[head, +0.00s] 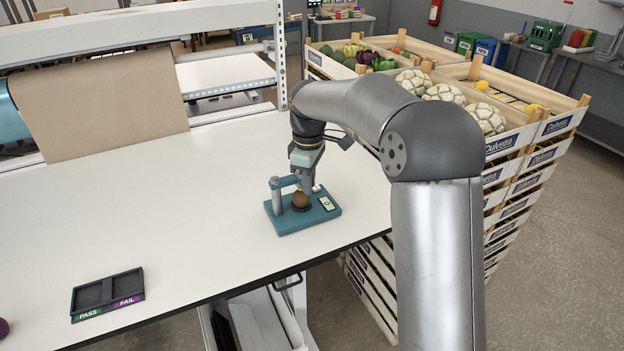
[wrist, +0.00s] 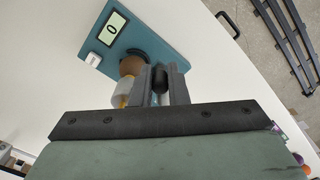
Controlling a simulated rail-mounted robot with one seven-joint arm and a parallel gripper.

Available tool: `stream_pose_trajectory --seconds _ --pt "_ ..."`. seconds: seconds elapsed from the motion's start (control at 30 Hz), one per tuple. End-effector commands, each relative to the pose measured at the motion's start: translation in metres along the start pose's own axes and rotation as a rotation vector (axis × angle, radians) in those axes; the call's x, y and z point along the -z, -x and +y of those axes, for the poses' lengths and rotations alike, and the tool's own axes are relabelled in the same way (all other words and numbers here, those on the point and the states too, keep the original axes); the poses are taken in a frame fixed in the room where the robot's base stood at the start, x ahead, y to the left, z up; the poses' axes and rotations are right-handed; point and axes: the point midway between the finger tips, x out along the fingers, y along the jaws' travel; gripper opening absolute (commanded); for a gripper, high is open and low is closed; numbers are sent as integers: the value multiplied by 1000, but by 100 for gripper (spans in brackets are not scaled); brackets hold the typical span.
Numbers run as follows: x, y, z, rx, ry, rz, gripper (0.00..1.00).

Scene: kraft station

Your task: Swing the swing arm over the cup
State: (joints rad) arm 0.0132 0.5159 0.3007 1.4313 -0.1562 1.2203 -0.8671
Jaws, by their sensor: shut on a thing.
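A teal test stand (head: 290,225) is on the white table. Its grey post (head: 276,196) rises at the left, and the teal swing arm (head: 283,181) reaches from it toward my gripper (head: 306,184). A brown ball (head: 300,199) sits in a dark, low cup on the base; the ball (wrist: 132,65) hides most of the cup. In the wrist view, my gripper (wrist: 161,84) is shut on a dark rounded part between its fingers, which seems to belong to the swing arm. A pale cylinder with a yellow part (wrist: 124,92) is close beside the fingers.
The stand has a display reading 0 (wrist: 112,27) and a white button (wrist: 93,58). A black tray marked PASS and FAIL (head: 107,292) lies at the table's front left. Stacked crates of vegetables (head: 520,140) stand right of the table. The table between is clear.

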Motion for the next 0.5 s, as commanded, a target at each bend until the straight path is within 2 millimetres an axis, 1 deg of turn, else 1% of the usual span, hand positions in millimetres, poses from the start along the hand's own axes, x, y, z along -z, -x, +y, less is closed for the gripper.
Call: stream_pose_trajectory --seconds 0.17,0.2,0.23,0.27,0.5 --pt "0 2 2 -7 -1 3 0" --pt "0 2 2 -7 -1 3 25" --pt "0 2 2 -7 -1 3 33" --pt "0 2 2 -6 -1 3 36" --pt "0 1 1 -4 -2 2 36"
